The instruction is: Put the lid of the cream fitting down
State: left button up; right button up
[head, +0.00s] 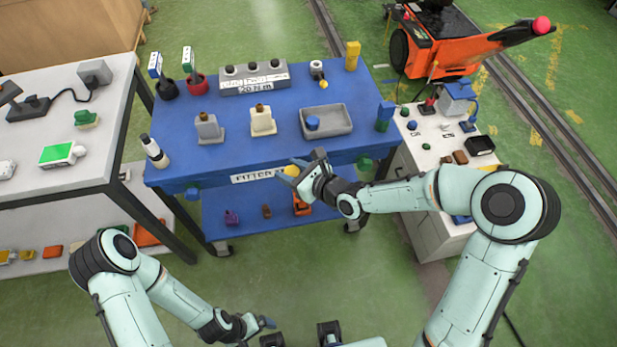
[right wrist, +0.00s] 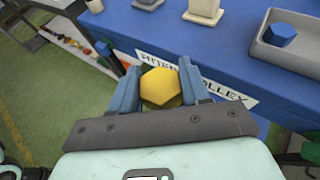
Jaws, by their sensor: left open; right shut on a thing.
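My right gripper (head: 290,172) is shut on a yellow six-sided lid (right wrist: 161,88), with one blue finger on each side of it. It holds the lid in front of the blue trolley's front edge, near the label strip. The cream fitting (head: 262,123) stands upright on the trolley top, with a brownish piece showing at its top and no yellow lid on it. Its base also shows at the top of the right wrist view (right wrist: 203,10). My left gripper (head: 266,324) is open and low, over the floor in front of the trolley.
A grey fitting (head: 209,129) stands left of the cream one. A grey tray (head: 340,129) to the right holds a blue six-sided piece (head: 312,122). A torque block (head: 254,83) stands behind. Free blue top (head: 245,155) lies in front of the fittings.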

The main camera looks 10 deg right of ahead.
jog(key=shift+w+a+r+n+g, duration=0.15)
jog(key=shift+a+r+n+g, duration=0.1)
jog(key=shift+a+n+g, duration=0.1)
jog(key=shift+w+a+f+y, duration=0.1)
jog(key=shift+f+y, duration=0.05)
jog(key=shift+y, duration=0.15)
jog(key=shift+w+a+f+n+g+y, duration=0.2)
jog(key=shift+w+f+n+g+y, duration=0.2)
jog(key=shift+f+n, duration=0.1)
jog(key=shift+w+a+f+n+g+y, duration=0.6)
jog(key=shift+w+f+n+g, duration=0.1)
jog(key=shift+f+n+g, duration=0.15)
jog(key=shift+w+a+f+n+g+y, duration=0.5)
jog(key=shift+w+a+f+n+g, duration=0.15)
jog(key=shift+f+n+g, duration=0.2)
